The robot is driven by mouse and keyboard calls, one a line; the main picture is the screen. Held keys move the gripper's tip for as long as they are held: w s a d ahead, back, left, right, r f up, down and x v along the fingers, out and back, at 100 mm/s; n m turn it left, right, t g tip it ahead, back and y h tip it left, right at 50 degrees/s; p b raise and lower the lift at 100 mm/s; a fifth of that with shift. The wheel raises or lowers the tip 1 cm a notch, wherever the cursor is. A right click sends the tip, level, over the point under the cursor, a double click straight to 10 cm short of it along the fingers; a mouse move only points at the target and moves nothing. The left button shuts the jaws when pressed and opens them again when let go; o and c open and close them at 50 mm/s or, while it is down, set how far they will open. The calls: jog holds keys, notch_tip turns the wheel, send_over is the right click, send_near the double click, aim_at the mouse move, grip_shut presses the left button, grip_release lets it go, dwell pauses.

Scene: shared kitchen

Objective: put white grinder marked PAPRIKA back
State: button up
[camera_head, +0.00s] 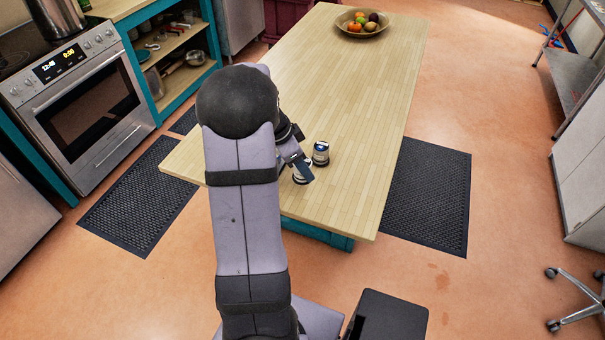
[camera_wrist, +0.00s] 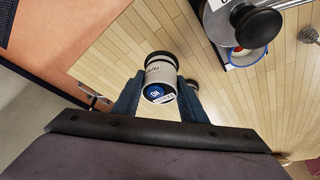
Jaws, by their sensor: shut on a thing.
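A white grinder (camera_wrist: 160,72) with a dark end cap and a blue round label is between the two blue fingers of my gripper (camera_wrist: 158,98) in the wrist view. The lettering on it is too small to read surely. My gripper (camera_head: 301,167) is shut on it, low over the near end of the wooden table (camera_head: 350,90). Whether the grinder touches the tabletop I cannot tell. In the head view the held grinder (camera_head: 301,179) is partly hidden by the fingers.
A bowl of fruit (camera_head: 351,29) stands at the table's far end. Most of the tabletop between is clear. The wrist view shows a black knob (camera_wrist: 256,27) on a pale metallic thing at upper right. An oven (camera_head: 85,100) and teal shelves (camera_head: 166,60) stand left.

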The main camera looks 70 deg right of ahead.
jog(key=shift+f+p, duration=0.5)
jog(key=shift+f, duration=1.55)
jog(key=shift+f, duration=0.2)
jog(key=o, duration=1.4)
jog(key=shift+r, duration=0.1)
jog(key=shift+r, duration=0.15)
jog(key=b+v, duration=0.2)
jog(key=v, duration=1)
jog(key=shift+b, duration=0.4)
